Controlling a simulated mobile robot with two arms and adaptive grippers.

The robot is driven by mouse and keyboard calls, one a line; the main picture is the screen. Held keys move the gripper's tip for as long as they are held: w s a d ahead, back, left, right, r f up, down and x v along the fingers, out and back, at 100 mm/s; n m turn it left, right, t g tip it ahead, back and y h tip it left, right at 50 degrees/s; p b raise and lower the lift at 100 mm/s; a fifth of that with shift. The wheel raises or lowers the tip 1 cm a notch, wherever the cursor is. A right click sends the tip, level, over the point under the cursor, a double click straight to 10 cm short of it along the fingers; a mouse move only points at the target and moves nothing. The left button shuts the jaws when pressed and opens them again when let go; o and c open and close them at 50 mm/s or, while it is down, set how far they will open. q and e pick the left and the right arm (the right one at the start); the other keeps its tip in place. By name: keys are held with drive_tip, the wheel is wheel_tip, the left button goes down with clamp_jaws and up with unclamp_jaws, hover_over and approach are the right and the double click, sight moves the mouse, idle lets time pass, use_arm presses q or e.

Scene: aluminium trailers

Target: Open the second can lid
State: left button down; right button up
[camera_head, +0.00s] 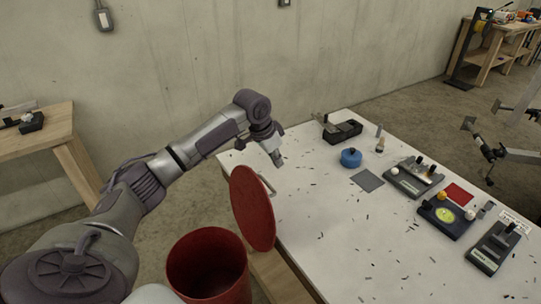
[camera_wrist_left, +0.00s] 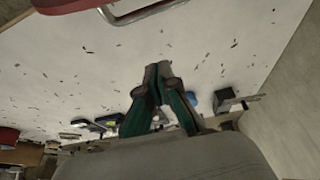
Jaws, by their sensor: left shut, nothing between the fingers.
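A red can (camera_head: 208,272) stands at the lower middle in the head view, its mouth open and its inside visible. Its round red lid (camera_head: 252,210) stands tilted up beside the mouth, at the table's near left edge. A metal handle (camera_head: 267,186) shows on the lid's far side. My left gripper (camera_head: 279,162) is above the table's left corner, beyond the lid and apart from it. Its fingers (camera_wrist_left: 164,68) are shut and empty. In the wrist view a metal handle (camera_wrist_left: 142,11) shows at the top left, away from the fingers. My right gripper is not seen.
A white table (camera_head: 320,240) carries a blue round object (camera_head: 351,157), a dark tool (camera_head: 342,128), several small devices and scattered dark bits. A wooden bench (camera_head: 45,145) stands at left, beside a concrete wall.

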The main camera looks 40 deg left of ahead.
use_arm(q)
wheel_tip(320, 180, down, 7)
drive_tip(key=s+a+p, duration=0.1)
drive_tip(key=p, duration=0.2)
drive_tip(key=shift+s, duration=0.15)
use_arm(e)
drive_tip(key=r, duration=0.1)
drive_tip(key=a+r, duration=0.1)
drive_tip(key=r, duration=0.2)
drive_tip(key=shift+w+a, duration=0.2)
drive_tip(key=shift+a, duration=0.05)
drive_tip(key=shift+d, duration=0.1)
